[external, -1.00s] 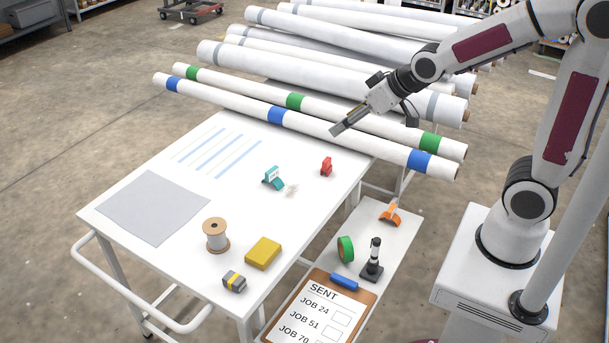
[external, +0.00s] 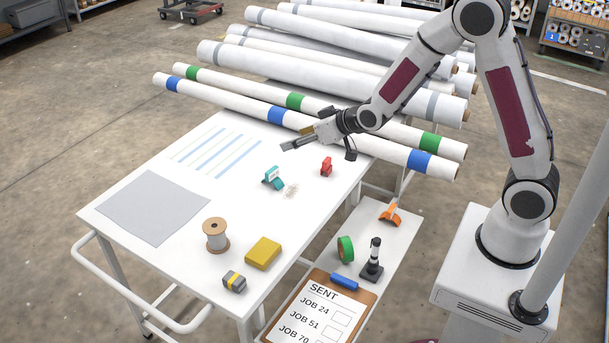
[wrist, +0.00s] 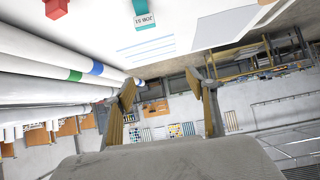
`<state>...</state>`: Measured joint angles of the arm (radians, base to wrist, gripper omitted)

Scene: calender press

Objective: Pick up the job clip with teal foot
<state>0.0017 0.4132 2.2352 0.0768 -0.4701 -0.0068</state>
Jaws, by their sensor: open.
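The job clip with teal foot (external: 272,178) stands on the white table, left of the red clip. It also shows in the wrist view (wrist: 153,20), at the top edge and partly cut off, with a white label that reads upside down as JOB 51. My gripper (external: 284,148) is above the table, behind and a little to the right of the teal clip, clear of it. In the wrist view its two fingers (wrist: 168,92) are spread apart with nothing between them.
A red clip (external: 326,167) stands right of the teal one. Long white rolls (external: 330,126) lie behind my gripper. A spool (external: 215,236), a yellow block (external: 263,253) and a grey sheet (external: 152,207) are on the table. An orange clip (external: 390,215) is on the side shelf.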

